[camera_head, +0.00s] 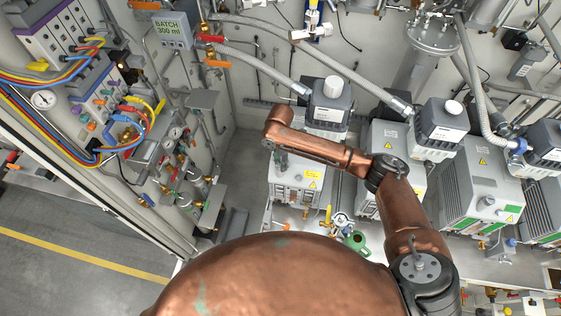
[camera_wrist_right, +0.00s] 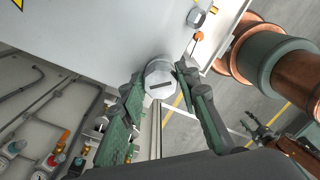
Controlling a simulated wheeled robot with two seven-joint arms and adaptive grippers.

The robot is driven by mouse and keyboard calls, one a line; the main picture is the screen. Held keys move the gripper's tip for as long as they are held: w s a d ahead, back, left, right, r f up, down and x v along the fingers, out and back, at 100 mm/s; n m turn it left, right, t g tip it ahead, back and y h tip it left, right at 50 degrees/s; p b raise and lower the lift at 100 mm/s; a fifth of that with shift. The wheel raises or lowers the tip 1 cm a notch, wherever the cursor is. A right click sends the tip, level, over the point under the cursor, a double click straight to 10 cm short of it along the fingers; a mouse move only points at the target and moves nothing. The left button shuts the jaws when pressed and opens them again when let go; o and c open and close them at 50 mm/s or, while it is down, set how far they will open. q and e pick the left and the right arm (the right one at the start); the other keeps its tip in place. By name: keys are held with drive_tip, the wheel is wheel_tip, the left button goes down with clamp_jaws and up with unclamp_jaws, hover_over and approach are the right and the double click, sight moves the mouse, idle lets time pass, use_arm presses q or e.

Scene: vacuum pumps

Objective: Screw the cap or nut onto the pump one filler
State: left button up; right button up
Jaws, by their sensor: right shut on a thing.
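Pump one (camera_head: 296,182) is the leftmost grey pump in the head view, partly behind my right arm. Its pale wall (camera_wrist_right: 90,45) fills the upper left of the right wrist view. The grey round cap (camera_wrist_right: 160,78), with a slot across its face, sits at the lower edge of that wall. My right gripper (camera_wrist_right: 158,95) is shut on the cap, one green-padded finger on each side. Whether the cap is seated on the filler is hidden. In the head view the right arm's end (camera_head: 280,140) is by pump one; its fingers cannot be made out.
More pumps (camera_head: 480,190) stand to the right, with hoses (camera_head: 355,75) running above. Panels with cables and valves (camera_head: 110,110) line the left. At the wrist view's right, copper arm parts (camera_wrist_right: 290,80) show.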

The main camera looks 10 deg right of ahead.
drive_tip(key=m, duration=0.6)
drive_tip(key=shift+a+r, duration=0.15)
drive_tip(key=shift+a, duration=0.1)
drive_tip(key=m, duration=0.4)
drive_tip(key=shift+w+r, duration=0.1)
drive_tip(key=shift+w, duration=0.05)
drive_tip(key=o, duration=1.3)
drive_tip(key=shift+f, duration=0.2)
drive_tip(key=shift+o, duration=0.3)
drive_tip(key=shift+d, duration=0.1)
drive_tip(key=shift+r, duration=2.45)
